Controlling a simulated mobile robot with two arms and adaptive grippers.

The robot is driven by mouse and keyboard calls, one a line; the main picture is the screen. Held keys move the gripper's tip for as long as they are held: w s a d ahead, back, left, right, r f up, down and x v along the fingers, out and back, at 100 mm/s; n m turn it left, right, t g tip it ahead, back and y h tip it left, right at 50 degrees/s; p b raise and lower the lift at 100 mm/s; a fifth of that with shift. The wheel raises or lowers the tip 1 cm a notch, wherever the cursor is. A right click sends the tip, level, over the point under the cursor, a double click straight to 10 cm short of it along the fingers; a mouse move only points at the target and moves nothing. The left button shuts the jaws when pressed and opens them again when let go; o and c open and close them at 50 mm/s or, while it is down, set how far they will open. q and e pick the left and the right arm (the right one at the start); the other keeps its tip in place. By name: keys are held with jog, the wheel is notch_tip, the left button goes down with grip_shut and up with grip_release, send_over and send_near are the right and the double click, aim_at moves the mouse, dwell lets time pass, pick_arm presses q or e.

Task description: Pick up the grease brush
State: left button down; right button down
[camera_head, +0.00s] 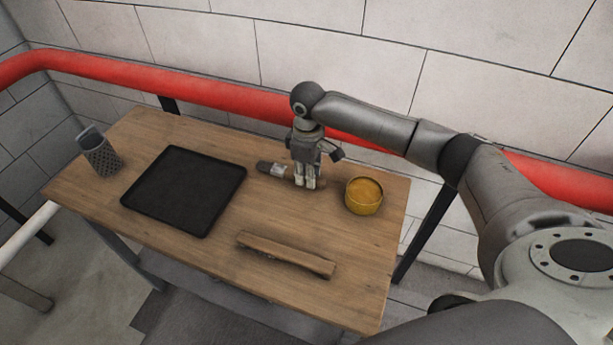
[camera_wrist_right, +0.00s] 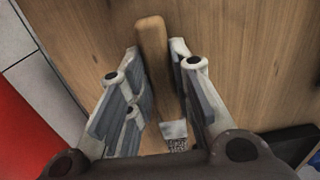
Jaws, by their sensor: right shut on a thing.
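The grease brush (camera_head: 265,167) lies on the wooden table, between the black tray and the yellow tin, with its dark head and pale metal collar to the left of my right gripper. My right gripper (camera_head: 305,184) points down from above and is shut on the brush's handle. The fingers hide much of the handle in the head view. In the right wrist view, the wooden handle (camera_wrist_right: 152,45) runs between the two fingers of the gripper (camera_wrist_right: 155,52), with the metal collar (camera_wrist_right: 174,130) near the palm. I cannot tell any gap under the brush. My left gripper is out of view.
The table (camera_head: 215,255) also holds a black tray (camera_head: 185,190), a grater (camera_head: 101,158), a yellow tin (camera_head: 363,196) right of my gripper and a wooden piece (camera_head: 286,254) in front. A red pipe (camera_head: 215,95) runs along the wall behind.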

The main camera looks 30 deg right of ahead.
jog(key=s+d+r, duration=0.2)
jog(key=s+r, duration=0.9)
jog(key=s, duration=0.2)
jog(key=shift+s+d+r+b, duration=0.3)
jog(key=shift+s+r+b, duration=0.1)
jog(key=shift+b, duration=0.05)
jog(key=shift+a, duration=0.1)
